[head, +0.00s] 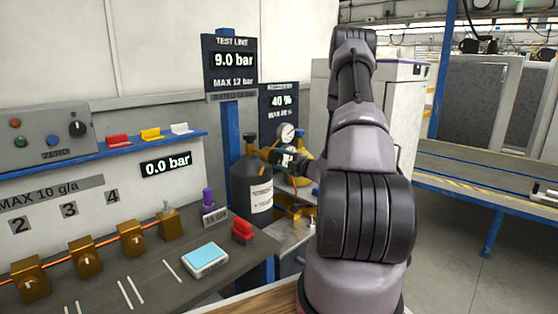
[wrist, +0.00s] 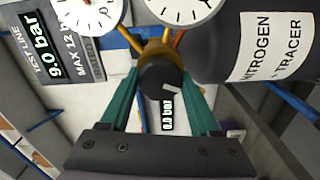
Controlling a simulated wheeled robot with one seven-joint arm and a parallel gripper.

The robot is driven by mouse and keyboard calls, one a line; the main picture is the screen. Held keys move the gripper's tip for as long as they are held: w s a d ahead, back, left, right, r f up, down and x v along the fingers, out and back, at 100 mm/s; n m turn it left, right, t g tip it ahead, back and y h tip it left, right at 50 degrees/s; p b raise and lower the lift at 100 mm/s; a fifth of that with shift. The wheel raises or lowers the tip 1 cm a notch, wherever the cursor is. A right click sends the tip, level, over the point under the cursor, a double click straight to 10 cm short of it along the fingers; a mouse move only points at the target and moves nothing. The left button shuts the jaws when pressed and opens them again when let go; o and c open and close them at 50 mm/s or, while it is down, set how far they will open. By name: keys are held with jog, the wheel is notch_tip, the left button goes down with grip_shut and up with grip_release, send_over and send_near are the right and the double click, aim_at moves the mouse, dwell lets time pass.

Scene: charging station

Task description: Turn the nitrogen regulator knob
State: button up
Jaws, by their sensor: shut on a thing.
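The nitrogen regulator knob (wrist: 160,80) is a dark round knob on a brass body, with a pale mark on its face. In the wrist view it sits between the green fingers of my gripper (wrist: 160,88), which is shut on it. The dark nitrogen cylinder (wrist: 235,45), labelled nitrogen tracer, is beside it; it also shows in the head view (head: 250,185). In the head view my gripper (head: 285,158) is at the regulator, and the knob is hidden there. Two white gauges show in the wrist view, one of them the left gauge (wrist: 92,12).
The test line display (head: 232,60) reads 9.0 bar, max 12 bar. A bench display (head: 166,163) reads 0.0 bar. Brass valves, a purple-topped item (head: 208,200) and a red block (head: 243,230) stand on the bench at left.

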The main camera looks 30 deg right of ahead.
dwell(0.4)
jog(key=o, duration=1.4)
jog(key=shift+c, duration=0.2)
jog(key=shift+s+d, duration=0.1)
jog(key=v, duration=1)
jog(key=shift+s, duration=0.3)
jog(key=shift+d, duration=0.1)
